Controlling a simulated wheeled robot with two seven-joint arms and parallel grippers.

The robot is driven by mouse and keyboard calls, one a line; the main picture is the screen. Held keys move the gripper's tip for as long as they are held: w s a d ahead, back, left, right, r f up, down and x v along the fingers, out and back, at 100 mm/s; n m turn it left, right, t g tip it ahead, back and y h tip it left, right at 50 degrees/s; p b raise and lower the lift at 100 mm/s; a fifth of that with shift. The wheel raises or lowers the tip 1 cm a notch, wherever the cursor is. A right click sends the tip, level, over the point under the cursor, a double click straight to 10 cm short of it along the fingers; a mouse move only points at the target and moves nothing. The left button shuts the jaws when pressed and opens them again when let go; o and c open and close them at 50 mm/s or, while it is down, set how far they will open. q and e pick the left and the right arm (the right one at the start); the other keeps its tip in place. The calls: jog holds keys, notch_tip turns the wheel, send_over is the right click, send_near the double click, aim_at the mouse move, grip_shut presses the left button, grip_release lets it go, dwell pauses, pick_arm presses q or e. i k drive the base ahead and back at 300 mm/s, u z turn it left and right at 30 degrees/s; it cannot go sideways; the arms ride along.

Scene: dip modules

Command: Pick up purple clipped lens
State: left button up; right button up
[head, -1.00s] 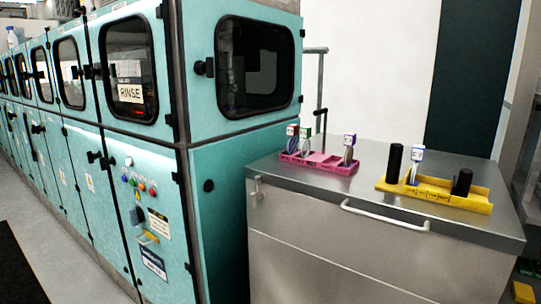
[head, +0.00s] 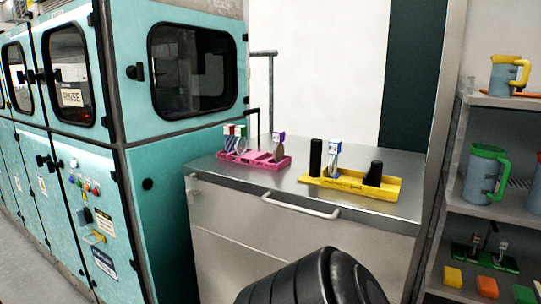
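The purple clipped lens (head: 279,148) stands upright at the right end of a pink tray (head: 262,163) on the steel cabinet. Its clip is purple and white, and a dark round lens hangs below it. Neither of my grippers shows. A black rounded part of mine rises at the bottom of the view, in front of the cabinet.
A yellow tray (head: 388,190) holds a blue-clipped lens (head: 333,156) and two black cylinders (head: 316,158). Shelves with jugs (head: 483,174) stand at right; teal machines (head: 160,170) at left.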

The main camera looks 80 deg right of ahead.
aim_at(278, 136)
jog(key=k, duration=0.8)
jog(key=z, duration=0.8)
